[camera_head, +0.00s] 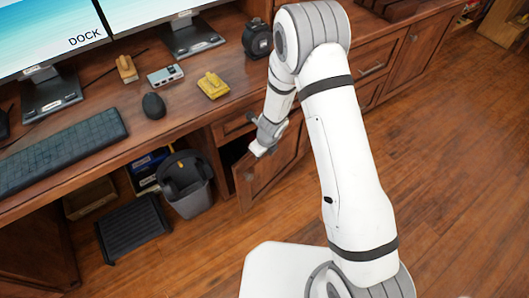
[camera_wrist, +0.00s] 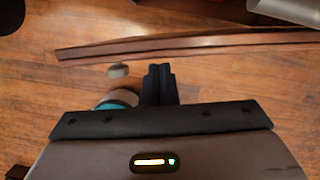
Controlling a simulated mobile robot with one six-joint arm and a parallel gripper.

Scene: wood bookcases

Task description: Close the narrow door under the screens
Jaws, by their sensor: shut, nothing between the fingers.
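The narrow wooden door (camera_head: 258,186) stands open below the desk, under the screens (camera_head: 60,30), swung out into the room to the right of the waste bin. In the wrist view a long thin brown strip (camera_wrist: 185,45), which looks like the door's top edge, crosses the upper part. My gripper (camera_head: 259,149) is near the door's top edge and covers part of it. The wrist view shows my gripper's black fingers (camera_wrist: 160,75) shut together and empty, with a visible gap to the strip. Whether they touch the door elsewhere is hidden.
A dark waste bin (camera_head: 187,190) and black footrest (camera_head: 133,228) stand under the desk, left of the door. A keyboard (camera_head: 60,150), mouse (camera_head: 153,105) and yellow object (camera_head: 213,85) lie on the desktop. The wooden floor (camera_head: 460,180) at right is clear.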

